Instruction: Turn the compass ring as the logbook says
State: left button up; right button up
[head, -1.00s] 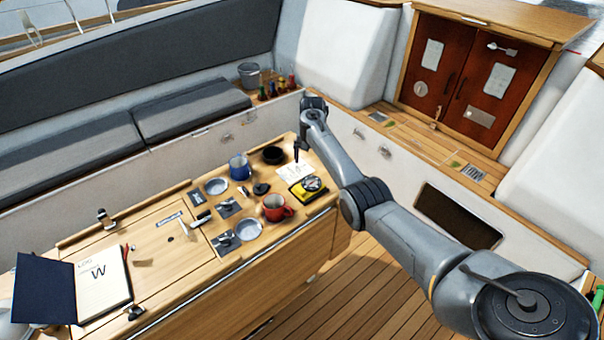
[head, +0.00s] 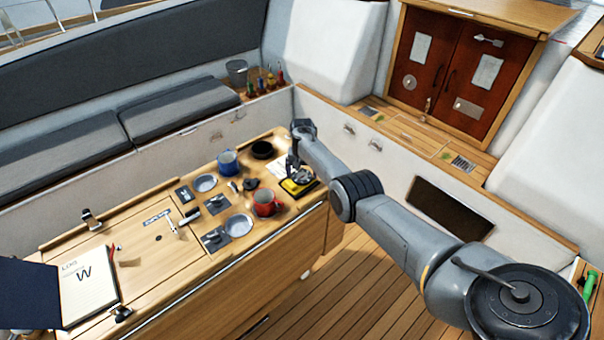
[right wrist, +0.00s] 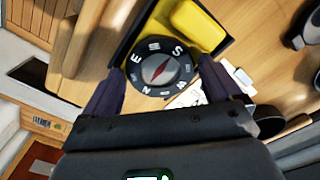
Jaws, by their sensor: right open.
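The logbook (head: 88,285) lies open at the left end of the table, with a large W on its white page and a dark blue cover. The yellow compass (head: 297,187) sits at the table's right end; it also shows in the right wrist view (right wrist: 196,24). Its black ring (right wrist: 140,80) bears the letters N, E, S and W, and a red needle lies at its centre. S is at the upper right, N at the lower left. My right gripper (right wrist: 161,76) is open, its fingers on either side of the ring; contact is unclear. My left gripper is out of view.
A red mug (head: 266,204) stands close left of the compass. A blue mug (head: 227,163), a black bowl (head: 262,150) and grey dishes (head: 238,225) stand nearby. A white paper lies beside the compass, partly hidden.

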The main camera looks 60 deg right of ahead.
jog(key=c, duration=0.8)
jog(key=shift+m, duration=0.4)
jog(key=m+b, duration=0.1)
jog(key=m, duration=0.2)
jog(key=shift+m, duration=0.4)
jog(key=m+b, duration=0.1)
jog(key=m, duration=0.3)
jog(key=shift+b, duration=0.3)
jog(key=m+b, duration=0.2)
jog(key=m, duration=0.3)
jog(key=shift+f+m, duration=0.1)
jog(key=shift+m, duration=0.3)
jog(key=shift+m+b, duration=0.7)
jog(key=shift+m, duration=0.9)
